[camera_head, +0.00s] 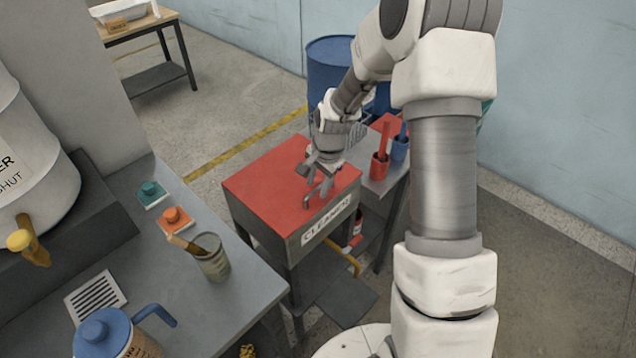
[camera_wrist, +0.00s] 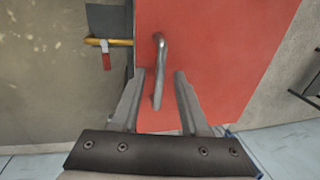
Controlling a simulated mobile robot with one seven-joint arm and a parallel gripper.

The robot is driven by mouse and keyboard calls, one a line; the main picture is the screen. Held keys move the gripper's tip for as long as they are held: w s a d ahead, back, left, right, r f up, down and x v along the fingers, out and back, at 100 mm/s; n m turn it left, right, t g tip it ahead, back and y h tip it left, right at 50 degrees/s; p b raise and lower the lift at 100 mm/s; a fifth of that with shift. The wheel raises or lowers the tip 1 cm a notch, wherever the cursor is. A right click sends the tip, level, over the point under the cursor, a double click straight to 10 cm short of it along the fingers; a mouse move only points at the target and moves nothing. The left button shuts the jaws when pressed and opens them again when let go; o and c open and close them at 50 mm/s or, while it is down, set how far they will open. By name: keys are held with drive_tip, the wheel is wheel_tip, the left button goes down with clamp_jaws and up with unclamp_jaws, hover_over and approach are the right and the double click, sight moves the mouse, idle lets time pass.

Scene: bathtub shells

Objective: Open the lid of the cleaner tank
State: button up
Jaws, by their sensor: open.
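The cleaner tank (camera_head: 315,234) is a grey box on legs with a "CLEANER" label on its front. Its flat red lid (camera_head: 262,190) lies shut on top. A bent metal handle (camera_head: 318,190) stands on the lid near the front edge; it also shows in the wrist view (camera_wrist: 158,65). My gripper (camera_head: 315,178) is above the lid, close to the handle. In the wrist view my gripper (camera_wrist: 159,88) is open, with the handle showing between its two fingers. I cannot tell whether a finger touches the handle.
A blue barrel (camera_head: 328,65) stands behind the tank. Red (camera_head: 380,165) and blue (camera_head: 400,148) containers stand to its right. A grey bench (camera_head: 215,310) at the left holds a brush pot (camera_head: 212,262) and a blue-lidded jug (camera_head: 110,335). A yellow pipe (camera_head: 348,262) runs below the tank.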

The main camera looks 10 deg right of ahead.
clamp_jaws()
idle(1.3)
